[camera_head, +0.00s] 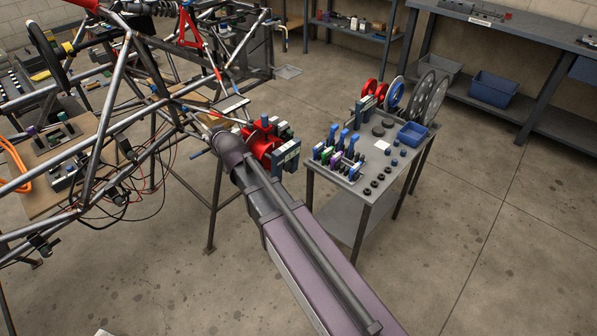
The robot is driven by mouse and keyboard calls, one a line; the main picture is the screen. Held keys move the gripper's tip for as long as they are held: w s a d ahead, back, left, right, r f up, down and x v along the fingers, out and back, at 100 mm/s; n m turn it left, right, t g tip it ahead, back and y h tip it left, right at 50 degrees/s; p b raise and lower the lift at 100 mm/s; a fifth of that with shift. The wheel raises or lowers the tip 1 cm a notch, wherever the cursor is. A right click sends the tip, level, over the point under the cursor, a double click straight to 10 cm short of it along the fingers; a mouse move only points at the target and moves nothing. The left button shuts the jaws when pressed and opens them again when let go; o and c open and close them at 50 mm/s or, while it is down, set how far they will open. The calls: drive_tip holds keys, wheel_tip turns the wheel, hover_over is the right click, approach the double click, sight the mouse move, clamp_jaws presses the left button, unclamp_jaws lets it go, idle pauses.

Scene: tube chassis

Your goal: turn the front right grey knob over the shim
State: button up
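My arm reaches from the lower right up to the tube chassis (92,138). Its far end is beside a red hub-like part (262,137) with dark grey-green blocks and a blue piece, at the chassis's right end. My gripper is at that far end, but its fingers are not clear behind the arm and the parts there. I cannot tell whether they are open or touching anything. I cannot pick out the front right grey knob or the shim; they are too small or hidden.
A grey cart (325,170) to the right holds coloured clamps, discs and a blue bin (411,134). A workbench with a larger blue bin (494,89) stands at the back right. Cables hang under the chassis at left. The floor (490,240) at right is clear.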

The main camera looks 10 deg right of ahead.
drive_tip(key=shift+m+t+h, duration=0.3)
drive_tip(key=shift+m+h, duration=1.6)
drive_tip(key=shift+h, duration=0.4)
drive_tip(key=shift+w+a+m+g+h, duration=0.1)
drive_tip(key=shift+m+g+h, duration=0.3)
drive_tip(key=shift+m+h, duration=1.4)
drive_tip(key=shift+m+g+h, duration=2.6)
drive_tip(key=shift+m+h, duration=0.8)
drive_tip(key=shift+m, duration=0.1)
drive_tip(key=p+v, duration=0.5)
drive_tip(key=v, duration=0.9)
drive_tip(key=s+d+f+n+g+y+p, duration=0.2)
drive_tip(key=d, duration=0.7)
drive_tip(key=s+d+f+n+g+y+p, duration=0.1)
drive_tip(key=s+d+f+n+g, duration=0.15)
drive_tip(key=d, duration=0.65)
drive_tip(key=s+d+n+g+y+p, duration=0.3)
drive_tip(key=s+d+n+y+p, duration=0.1)
drive_tip(key=s+d, duration=0.7)
drive_tip(key=shift+d+n+y, duration=0.65)
drive_tip(key=shift+d+y, duration=0.65)
drive_tip(key=shift+d, duration=0.25)
drive_tip(key=shift+f, duration=0.15)
